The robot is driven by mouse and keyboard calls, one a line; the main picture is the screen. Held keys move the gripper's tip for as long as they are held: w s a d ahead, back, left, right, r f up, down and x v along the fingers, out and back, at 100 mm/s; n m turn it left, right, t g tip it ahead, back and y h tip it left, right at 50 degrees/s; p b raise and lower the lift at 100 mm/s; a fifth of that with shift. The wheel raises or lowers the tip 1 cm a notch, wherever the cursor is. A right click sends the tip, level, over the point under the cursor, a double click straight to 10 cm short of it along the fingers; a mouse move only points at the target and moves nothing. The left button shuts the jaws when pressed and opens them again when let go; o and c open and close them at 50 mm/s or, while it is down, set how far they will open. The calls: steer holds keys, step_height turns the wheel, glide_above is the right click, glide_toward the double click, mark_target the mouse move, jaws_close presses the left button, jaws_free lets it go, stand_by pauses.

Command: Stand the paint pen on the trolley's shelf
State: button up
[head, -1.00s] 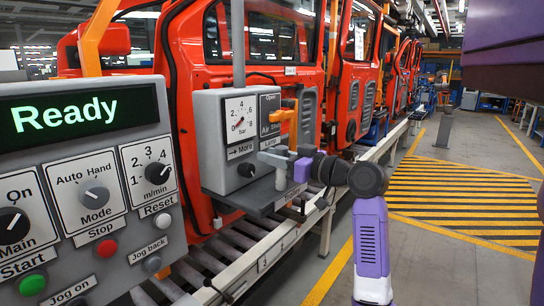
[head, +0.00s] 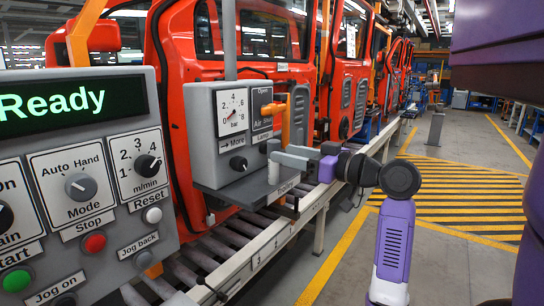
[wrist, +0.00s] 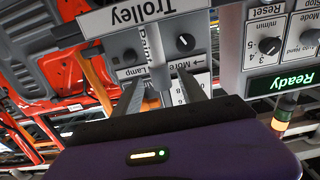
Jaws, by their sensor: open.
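The paint pen is a light grey cylinder (head: 273,169) standing upright on the trolley's shelf (head: 240,196), near the shelf's right end. In the wrist view it shows as a grey upright body (wrist: 156,65) with a partly hidden side label reading "Paint". My gripper (head: 284,158) is open, just right of the pen. In the wrist view its two grey fingers (wrist: 160,84) lie either side of the pen's line, with a gap on each side. The shelf's front carries a "Trolley" label (wrist: 140,12).
Behind the shelf stands a grey box with a gauge and knobs (head: 232,130). A control panel reading "Ready" (head: 90,170) stands at left. Red doors hang behind. Open floor with yellow stripes (head: 450,190) lies at right.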

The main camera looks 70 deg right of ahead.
steer(key=shift+b+v, duration=0.35)
steer(key=shift+v, duration=1.95)
